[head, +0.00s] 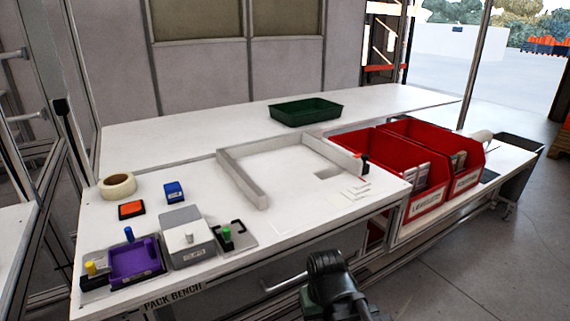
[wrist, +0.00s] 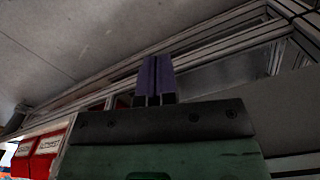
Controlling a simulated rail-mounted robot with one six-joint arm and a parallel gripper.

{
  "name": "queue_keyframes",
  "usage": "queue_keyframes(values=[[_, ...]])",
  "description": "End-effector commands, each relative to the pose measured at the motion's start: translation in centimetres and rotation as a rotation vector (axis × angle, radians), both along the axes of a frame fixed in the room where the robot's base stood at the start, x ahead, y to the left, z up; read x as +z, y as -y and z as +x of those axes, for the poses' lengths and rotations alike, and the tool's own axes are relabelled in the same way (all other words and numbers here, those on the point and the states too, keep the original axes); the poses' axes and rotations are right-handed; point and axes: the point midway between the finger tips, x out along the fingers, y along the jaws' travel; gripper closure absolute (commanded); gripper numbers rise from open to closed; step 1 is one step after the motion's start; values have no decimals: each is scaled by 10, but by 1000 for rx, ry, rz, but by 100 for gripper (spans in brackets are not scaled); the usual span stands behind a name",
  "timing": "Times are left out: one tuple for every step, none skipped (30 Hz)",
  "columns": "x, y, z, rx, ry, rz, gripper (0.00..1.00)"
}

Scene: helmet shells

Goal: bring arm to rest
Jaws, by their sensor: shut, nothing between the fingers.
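My gripper (wrist: 156,64) shows in the wrist view. Its two purple fingers are together, with nothing between them. Behind the fingers, the wrist view shows pale rails and a grey surface, with no object at the fingertips. In the head view, a dark part of my arm stands at the bottom centre, in front of the bench's front edge. The fingers cannot be made out there.
The white pack bench (head: 290,235) holds a purple tray (head: 135,262), a grey box (head: 186,238), a tape roll (head: 117,186) and a pale frame (head: 240,178). Red bins (head: 425,205) stand at right, a green tray (head: 305,112) behind. Grey floor at right is open.

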Motion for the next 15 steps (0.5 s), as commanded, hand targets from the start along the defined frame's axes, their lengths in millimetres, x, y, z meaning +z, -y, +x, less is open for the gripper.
queue_keyframes(values=[[0,26,1,-62,0,1,100],[0,40,2,-98,0,1,100],[0,59,4,-145,1,0,100],[0,73,5,-179,0,0,100],[0,87,6,-213,0,0,100],[2,104,6,-255,0,-1,100],[30,98,7,-240,0,-1,100],[44,97,7,-237,0,-1,100],[58,96,7,-235,0,-1,100],[69,96,7,-235,1,-2,100],[80,96,7,-234,1,-2,100],[95,96,7,-234,1,-2,100],[107,96,7,-234,1,-3,100],[120,96,7,-234,1,-3,100],[138,96,7,-233,1,-3,100]])
